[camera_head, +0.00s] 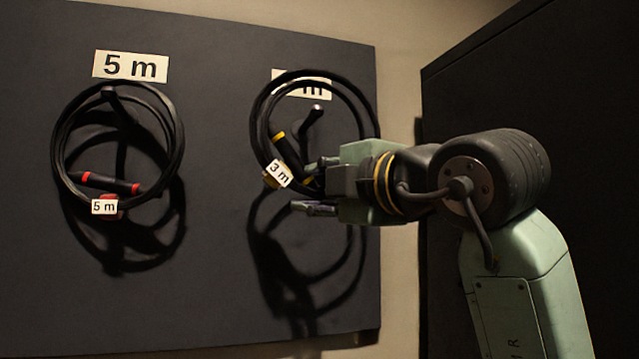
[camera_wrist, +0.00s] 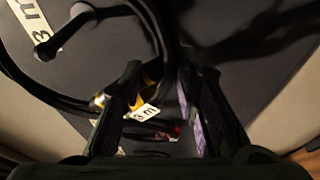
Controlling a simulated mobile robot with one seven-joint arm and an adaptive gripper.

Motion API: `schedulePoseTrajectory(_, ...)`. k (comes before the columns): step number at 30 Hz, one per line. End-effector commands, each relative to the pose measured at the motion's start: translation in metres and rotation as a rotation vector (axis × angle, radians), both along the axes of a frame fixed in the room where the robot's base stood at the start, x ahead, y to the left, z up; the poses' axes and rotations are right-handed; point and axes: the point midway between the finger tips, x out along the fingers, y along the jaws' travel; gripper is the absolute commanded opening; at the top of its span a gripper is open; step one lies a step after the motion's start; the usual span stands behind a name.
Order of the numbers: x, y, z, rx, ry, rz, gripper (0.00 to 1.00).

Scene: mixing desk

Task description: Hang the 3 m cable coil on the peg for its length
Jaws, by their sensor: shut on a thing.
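The 3 m cable coil (camera_head: 262,105) is a black ring with a yellow-banded plug and a tag (camera_head: 279,174) reading "3 m". My gripper (camera_head: 314,188) is shut on its lower part and holds it up in front of the board. The right peg (camera_head: 313,115) shows inside the ring's opening, below the ring's top, with a gap between them. Whether the peg tip passes through the ring's plane is hard to tell. The sign above this peg (camera_head: 313,87) is partly covered by the coil; in the wrist view the sign (camera_wrist: 38,22) reads "3 m", beside the peg (camera_wrist: 62,36).
A 5 m coil (camera_head: 61,150) with red bands hangs on the left peg (camera_head: 110,94) under a "5 m" sign (camera_head: 130,66). The dark board (camera_head: 215,200) is bare between the coils. A dark panel (camera_head: 435,270) stands at the right behind my arm.

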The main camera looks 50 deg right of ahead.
Motion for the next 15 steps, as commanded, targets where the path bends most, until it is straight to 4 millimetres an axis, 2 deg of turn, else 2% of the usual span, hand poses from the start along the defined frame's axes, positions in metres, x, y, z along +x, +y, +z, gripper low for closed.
schedulePoseTrajectory(15,0.026,-0.014,0.001,-0.001,-0.003,0.001,0.0)
